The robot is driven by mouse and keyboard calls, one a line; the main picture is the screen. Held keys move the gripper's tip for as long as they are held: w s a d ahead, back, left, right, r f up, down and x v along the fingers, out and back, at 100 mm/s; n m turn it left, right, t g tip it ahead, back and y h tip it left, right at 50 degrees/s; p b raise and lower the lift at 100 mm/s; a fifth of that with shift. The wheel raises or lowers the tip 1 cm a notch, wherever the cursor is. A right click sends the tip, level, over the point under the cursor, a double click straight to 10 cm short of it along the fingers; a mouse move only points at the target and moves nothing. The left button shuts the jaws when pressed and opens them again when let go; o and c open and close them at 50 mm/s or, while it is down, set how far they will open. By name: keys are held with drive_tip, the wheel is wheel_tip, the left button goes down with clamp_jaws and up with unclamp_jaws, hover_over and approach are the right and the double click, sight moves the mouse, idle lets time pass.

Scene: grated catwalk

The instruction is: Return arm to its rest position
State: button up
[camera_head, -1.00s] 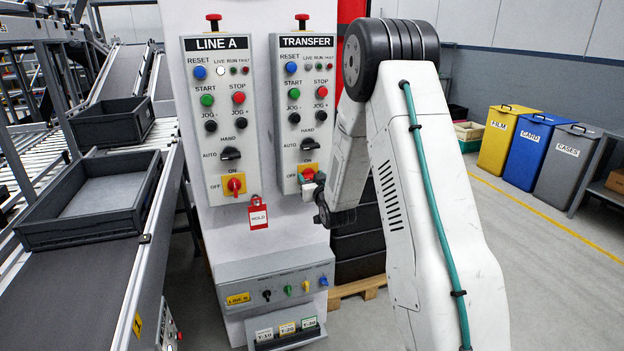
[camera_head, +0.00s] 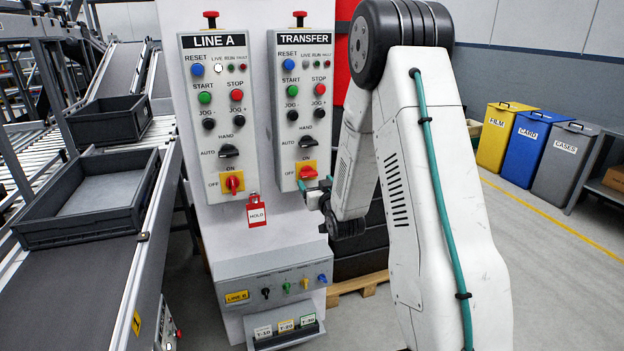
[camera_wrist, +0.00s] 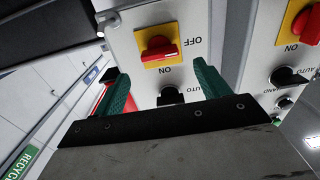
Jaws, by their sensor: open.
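My arm reaches forward from the right in the head view. My gripper (camera_head: 316,188) is small there and stands in front of the lower part of the TRANSFER panel (camera_head: 291,130). In the wrist view my gripper (camera_wrist: 162,76) has its two green fingers spread, with nothing between them. Beyond them is the TRANSFER panel's red rotary switch (camera_wrist: 158,50) on a yellow plate. The switch also shows in the head view (camera_head: 308,172), just above the gripper. Its handle lies roughly crosswise, and the fingers look clear of it.
The LINE A panel (camera_head: 220,120) is beside it, with a red HOLD tag (camera_head: 257,214) hanging below. A lower switch box (camera_head: 250,285) juts out beneath. A conveyor with grey trays (camera_head: 85,225) stands at left. Bins (camera_head: 530,150) stand at right, with open floor before them.

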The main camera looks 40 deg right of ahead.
drive_tip(key=shift+v, duration=1)
wheel_tip(320, 180, down, 9)
drive_tip(key=s+g+y, duration=0.1)
drive_tip(key=s+g, duration=0.2)
drive_tip(key=g, duration=0.3)
drive_tip(key=s+a+g+y, duration=0.2)
drive_tip(key=s+a+g, duration=0.3)
drive_tip(key=s, duration=0.2)
drive_tip(key=s+a+r+n+g, duration=0.1)
drive_tip(key=s+a+r, duration=0.4)
drive_tip(key=s+r, duration=0.2)
drive_tip(key=s+a+r+n+g+y, duration=0.1)
drive_tip(key=s+a+r+g, duration=0.1)
drive_tip(key=s+a+r, duration=0.4)
drive_tip(key=s+a+r+n+g+y, duration=0.1)
drive_tip(key=s+a+r, duration=0.5)
drive_tip(key=s, duration=0.9)
drive_tip(key=shift+r+g, duration=0.5)
drive_tip(key=shift+r, duration=1.1)
